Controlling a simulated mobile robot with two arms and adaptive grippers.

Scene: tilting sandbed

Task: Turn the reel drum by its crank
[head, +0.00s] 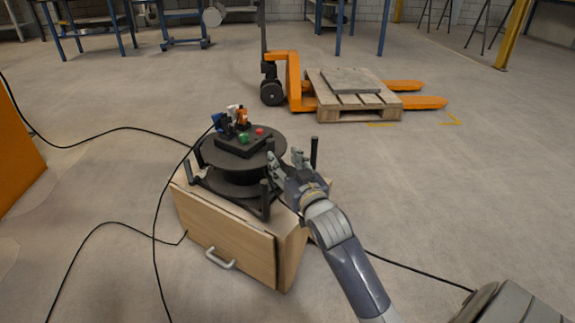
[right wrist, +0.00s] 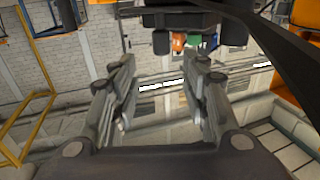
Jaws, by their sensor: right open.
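The black reel drum (head: 236,181) stands on a wooden cabinet (head: 222,238), with several short black posts around it. I cannot tell which of these dark parts is the crank. A black box with a green and a red button (head: 240,141) sits on top of the drum. My right gripper (head: 285,160) is open, just right of the drum, near the upright post (head: 314,152). In the right wrist view, its spread fingers (right wrist: 160,78) have nothing between them. Dark parts of the reel (right wrist: 185,14) show at the top there. My left gripper is not in view.
Small blue, white and orange items (head: 229,118) stand by the box. Black cables (head: 110,130) run across the floor left and right of the cabinet. An orange pallet jack (head: 294,80) with a wooden pallet (head: 340,112) stands behind. Open floor lies around the cabinet.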

